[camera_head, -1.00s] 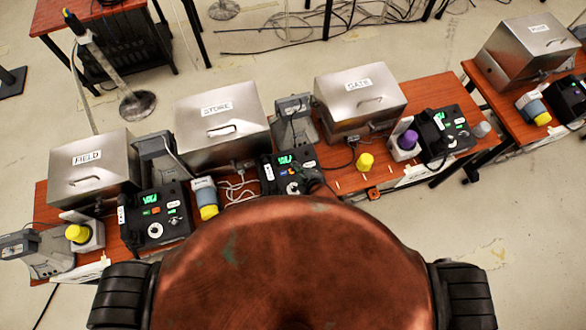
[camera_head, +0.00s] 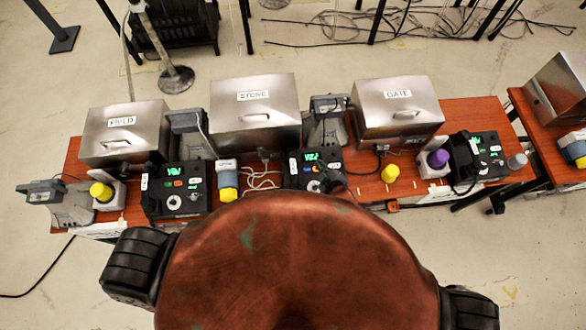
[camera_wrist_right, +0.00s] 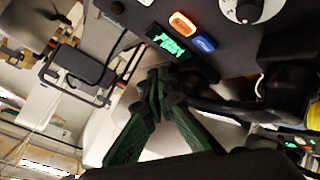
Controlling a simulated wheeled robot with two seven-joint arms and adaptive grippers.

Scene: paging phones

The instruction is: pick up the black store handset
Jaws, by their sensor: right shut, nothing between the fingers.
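The black store phone (camera_head: 301,181), with a green display and a white dial, sits on the red-brown table in front of the STORE box. A dark shape over its right end is too small to tell apart as handset or gripper. In the right wrist view the phone (camera_wrist_right: 222,55) fills the top, and a black curved form (camera_wrist_right: 287,88), which looks like the handset, lies at the right. My right gripper (camera_wrist_right: 168,85) has green fingers, closed together and empty, just below the display and left of that form. Contact cannot be told. My left gripper is not in view.
Metal boxes FIELD (camera_head: 122,136), STORE (camera_head: 254,110) and GATE (camera_head: 398,108) line the table's back. Another black phone (camera_head: 182,190) stands left and one (camera_head: 487,155) right. A yellow-capped item (camera_head: 228,180) and loose white cables lie beside the store phone.

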